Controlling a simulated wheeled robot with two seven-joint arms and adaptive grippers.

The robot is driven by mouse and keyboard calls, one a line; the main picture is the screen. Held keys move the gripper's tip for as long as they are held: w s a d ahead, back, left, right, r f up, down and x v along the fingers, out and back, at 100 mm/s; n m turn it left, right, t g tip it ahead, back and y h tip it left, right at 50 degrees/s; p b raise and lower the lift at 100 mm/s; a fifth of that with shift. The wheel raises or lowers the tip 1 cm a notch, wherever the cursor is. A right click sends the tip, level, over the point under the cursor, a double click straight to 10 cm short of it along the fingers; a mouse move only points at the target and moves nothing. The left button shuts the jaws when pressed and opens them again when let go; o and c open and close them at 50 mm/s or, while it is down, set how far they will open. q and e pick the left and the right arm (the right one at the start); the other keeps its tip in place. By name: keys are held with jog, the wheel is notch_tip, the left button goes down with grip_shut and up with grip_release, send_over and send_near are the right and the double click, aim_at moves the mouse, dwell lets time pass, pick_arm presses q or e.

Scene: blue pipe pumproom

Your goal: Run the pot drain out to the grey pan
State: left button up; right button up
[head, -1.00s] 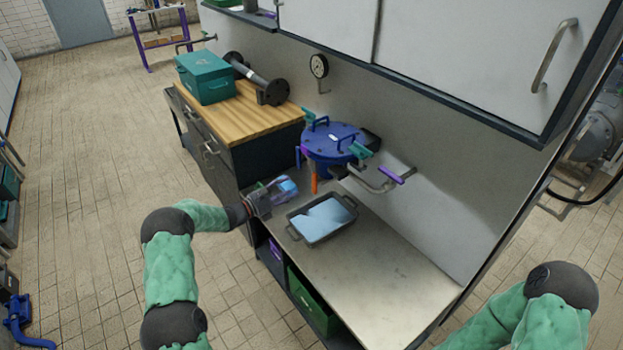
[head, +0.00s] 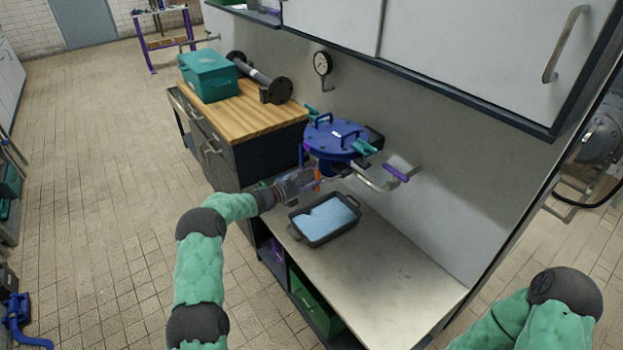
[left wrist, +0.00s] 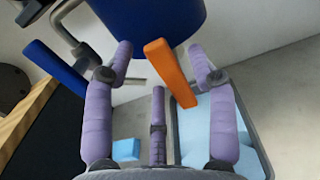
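The blue lidded pot (head: 338,143) stands at the back of the bench against the wall; its lower body shows at the top of the left wrist view (left wrist: 150,18). An orange handle (head: 317,179) hangs below its front left. The grey pan (head: 335,232) lies on the bench in front of the pot, with a light blue surface inside. My left gripper (left wrist: 160,65) is open, with the orange handle (left wrist: 170,72) between its spread fingertips; I see no clear grip on it. The pot's outlet is hidden. My right gripper is out of view.
A purple-handled pipe (head: 397,173) juts out right of the pot. A blue bar (left wrist: 52,68) is left of my fingers. A small light blue block (left wrist: 126,150) shows beyond them. The wooden-topped cabinet (head: 235,118) stands left. The bench's right part is bare.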

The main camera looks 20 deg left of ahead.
pick_arm(q)
grip_shut()
jog(key=m+b, duration=0.2)
jog(key=m, duration=0.1)
jog(key=d+m+b, duration=0.1)
jog(key=m+b, duration=0.1)
jog(key=shift+s+f, duration=0.2)
jog(key=shift+s, duration=0.15)
jog(key=shift+s+d+f+m+b, duration=0.2)
jog(key=shift+d+f+m+b, duration=0.15)
jog(key=shift+m, duration=1.8)
jog(key=shift+s+d+f+m+b, duration=0.1)
jog(key=shift+s+f+m+b, duration=0.25)
jog(key=shift+m, duration=1.85)
jog(key=shift+s+d+f+m+b, duration=0.2)
jog(key=shift+m+b, duration=0.25)
jog(key=shift+m, duration=1.7)
jog(key=c, duration=1.1)
grip_release()
jog(key=shift+w+d, duration=0.1)
jog(key=shift+o, duration=0.3)
grip_release()
